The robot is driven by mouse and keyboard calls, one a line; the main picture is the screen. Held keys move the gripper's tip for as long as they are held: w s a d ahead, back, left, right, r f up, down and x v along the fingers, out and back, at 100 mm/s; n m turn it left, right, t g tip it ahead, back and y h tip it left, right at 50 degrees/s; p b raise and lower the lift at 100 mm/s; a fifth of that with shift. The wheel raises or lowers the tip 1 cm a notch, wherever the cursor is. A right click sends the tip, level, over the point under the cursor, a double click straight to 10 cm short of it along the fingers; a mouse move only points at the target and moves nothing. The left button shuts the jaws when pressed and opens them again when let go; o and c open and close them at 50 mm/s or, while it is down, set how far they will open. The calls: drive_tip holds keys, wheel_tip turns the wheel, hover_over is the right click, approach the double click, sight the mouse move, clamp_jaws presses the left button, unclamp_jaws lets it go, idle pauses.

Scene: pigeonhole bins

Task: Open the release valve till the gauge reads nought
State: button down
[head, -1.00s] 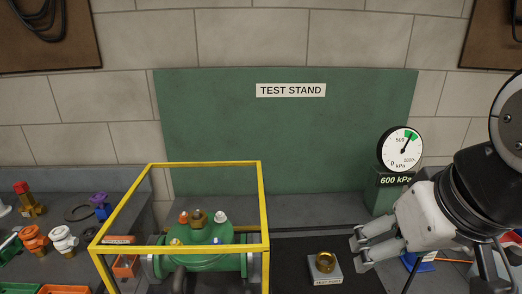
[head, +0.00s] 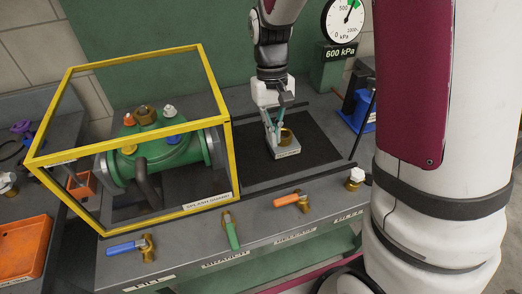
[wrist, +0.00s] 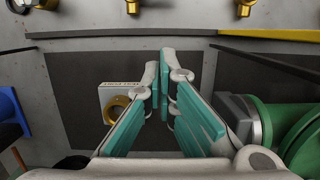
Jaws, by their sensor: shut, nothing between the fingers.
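The gauge (head: 343,22) is partly cut off at the top of the head view; the display under it (head: 341,52) reads 600 kPa. Along the bench front are valves with a blue handle (head: 125,247), a green handle (head: 231,231), an orange handle (head: 287,200) and a white knob (head: 357,175). My gripper (head: 273,138) is shut and empty, pointing down by the test port block (head: 286,152). In the wrist view the shut fingertips (wrist: 163,62) are right of the block (wrist: 105,96).
A yellow-framed splash guard (head: 232,160) encloses a green pump body (head: 165,155) left of my gripper. A blue item (head: 360,112) stands at the right. An orange tray (head: 22,248) lies at far left. The dark mat (head: 318,140) has bare room around the block.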

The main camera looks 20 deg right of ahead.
sight(290, 199)
drive_tip(key=x, duration=1.2)
drive_tip(key=shift+a+f+p, duration=0.1)
drive_tip(key=shift+f+p, duration=0.1)
drive_tip(key=shift+p, duration=0.15)
drive_tip(key=s, duration=0.2)
drive_tip(key=shift+s+r+p, duration=0.2)
drive_tip(key=shift+s+p, duration=0.1)
drive_tip(key=shift+p, duration=0.1)
drive_tip(key=shift+s+f, duration=0.1)
drive_tip(key=shift+s, duration=0.4)
